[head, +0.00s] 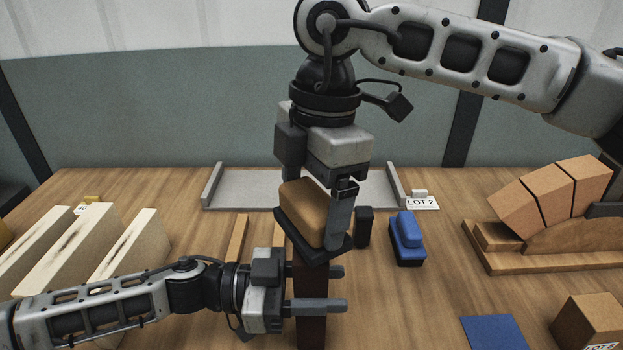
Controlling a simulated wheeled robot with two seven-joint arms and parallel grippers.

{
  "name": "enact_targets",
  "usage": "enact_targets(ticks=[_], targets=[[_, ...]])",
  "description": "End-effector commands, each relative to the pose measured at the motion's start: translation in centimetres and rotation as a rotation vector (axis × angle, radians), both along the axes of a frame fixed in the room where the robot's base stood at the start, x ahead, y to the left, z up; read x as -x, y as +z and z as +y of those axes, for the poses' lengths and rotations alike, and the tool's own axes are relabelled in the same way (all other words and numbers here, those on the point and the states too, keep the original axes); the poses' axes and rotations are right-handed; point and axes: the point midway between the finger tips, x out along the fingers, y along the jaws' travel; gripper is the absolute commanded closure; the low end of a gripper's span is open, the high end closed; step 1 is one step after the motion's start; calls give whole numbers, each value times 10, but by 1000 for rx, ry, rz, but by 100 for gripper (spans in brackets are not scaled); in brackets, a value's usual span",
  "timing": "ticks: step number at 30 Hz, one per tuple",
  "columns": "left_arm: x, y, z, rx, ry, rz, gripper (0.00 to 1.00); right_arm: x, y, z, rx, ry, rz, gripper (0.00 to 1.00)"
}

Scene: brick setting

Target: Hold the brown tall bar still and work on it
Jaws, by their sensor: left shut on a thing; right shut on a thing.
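The brown tall bar (311,332) stands upright near the front middle of the table. My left gripper (326,288) comes in from the left and is shut on the bar, one finger above the other. My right gripper (318,190) points down from above and is shut on a tan block with a dark base (305,211). This block is tilted and sits right over the bar's top end, which it hides. I cannot tell for sure whether its dark base touches the bar.
A grey tray (238,195) lies at the back, beside a "LOT 2" card (423,203). A blue-topped block (407,235) and a small black piece (364,228) stand right of the bar. A brick arch (545,200), blue mat (494,333) and tan brick (590,318) are at right. Pale slabs (70,255) stand left.

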Motion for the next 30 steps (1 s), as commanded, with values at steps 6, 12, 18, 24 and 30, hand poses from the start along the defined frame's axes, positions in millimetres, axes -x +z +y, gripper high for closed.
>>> enact_targets(ticks=[6,12,18,24,30], targets=[[0,-1,0,-2,1,1,92,15,-13,0,0,3,0,40],[0,-1,0,-2,2,2,92,33,-13,0,-1,3,0,40],[0,-1,0,-1,1,2,92,29,-13,0,-1,-4,1,40],[0,-1,0,-1,1,1,92,11,-13,0,0,-3,0,40],[0,-1,0,-1,0,1,92,-1,-10,0,0,-1,-1,40]])
